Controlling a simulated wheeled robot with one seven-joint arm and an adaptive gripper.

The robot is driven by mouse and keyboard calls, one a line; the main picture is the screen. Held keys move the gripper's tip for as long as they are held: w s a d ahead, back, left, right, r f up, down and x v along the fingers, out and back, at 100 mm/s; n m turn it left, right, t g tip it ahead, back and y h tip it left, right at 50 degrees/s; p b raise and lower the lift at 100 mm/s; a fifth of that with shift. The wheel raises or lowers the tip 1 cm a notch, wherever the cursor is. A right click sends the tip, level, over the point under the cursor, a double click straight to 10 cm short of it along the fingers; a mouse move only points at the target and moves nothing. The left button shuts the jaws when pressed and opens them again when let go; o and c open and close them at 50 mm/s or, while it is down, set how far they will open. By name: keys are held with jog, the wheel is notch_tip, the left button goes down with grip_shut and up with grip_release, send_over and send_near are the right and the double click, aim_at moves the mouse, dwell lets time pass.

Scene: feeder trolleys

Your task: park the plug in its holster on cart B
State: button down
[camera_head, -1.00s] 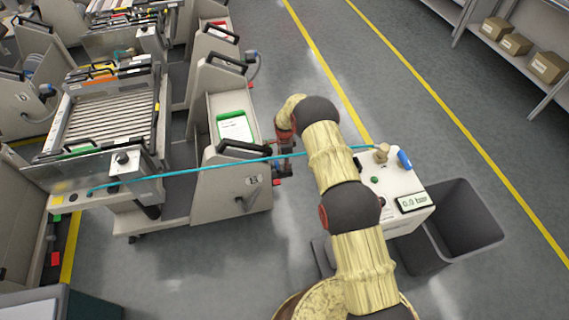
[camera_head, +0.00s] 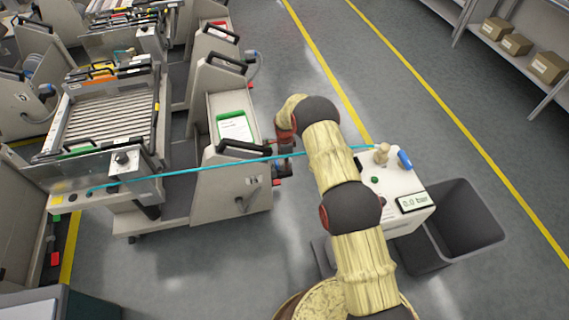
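Cart B cannot be told for certain; the nearest trolley (camera_head: 205,198) stands left of my arm, with a slotted feeder bed (camera_head: 100,118) on top and a letter mark on its side panel too small to read surely. My gripper (camera_head: 283,164) is beside this panel's right edge, partly hidden by my wrist; its fingers are too small to read. A blue hose (camera_head: 225,163) runs from the trolley's front left, across its top and behind my arm to the white box at right. No plug can be made out clearly, and a holster is not clearly visible.
The white box (camera_head: 393,187) has a gauge reading 0.0 bar and stands beside an open grey bin (camera_head: 470,225). More trolleys (camera_head: 125,40) stand behind. A shelf with cartons (camera_head: 515,44) is at upper right. Grey floor (camera_head: 330,75) between is clear.

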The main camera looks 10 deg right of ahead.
jog(key=c, duration=1.3)
grip_release()
jog(key=shift+r, duration=0.1)
jog(key=shift+c, duration=0.2)
jog(key=shift+o, duration=0.6)
jog(key=s+r+n+t, duration=0.1)
jog(key=s+r+n, duration=0.1)
jog(key=r, duration=1.3)
jog(key=s+r+n, duration=0.2)
jog(key=r, duration=1.4)
jog(key=s+d+r+n+t+p, duration=0.1)
jog(key=s+r+n, duration=0.1)
jog(key=s+r, duration=0.45)
jog(key=s+r+n+t, duration=0.15)
jog(key=s+r, duration=0.25)
jog(key=r, duration=0.5)
jog(key=s+r+n, duration=0.5)
jog(key=s+r, duration=0.4)
jog(key=s, duration=0.6)
jog(key=s+n+t+p, duration=0.1)
jog(key=s+n, duration=0.4)
jog(key=s, duration=1.1)
jog(key=shift+s+d+r+t, duration=0.2)
jog(key=shift+s+d+t, duration=0.05)
jog(key=shift+d+t, duration=0.25)
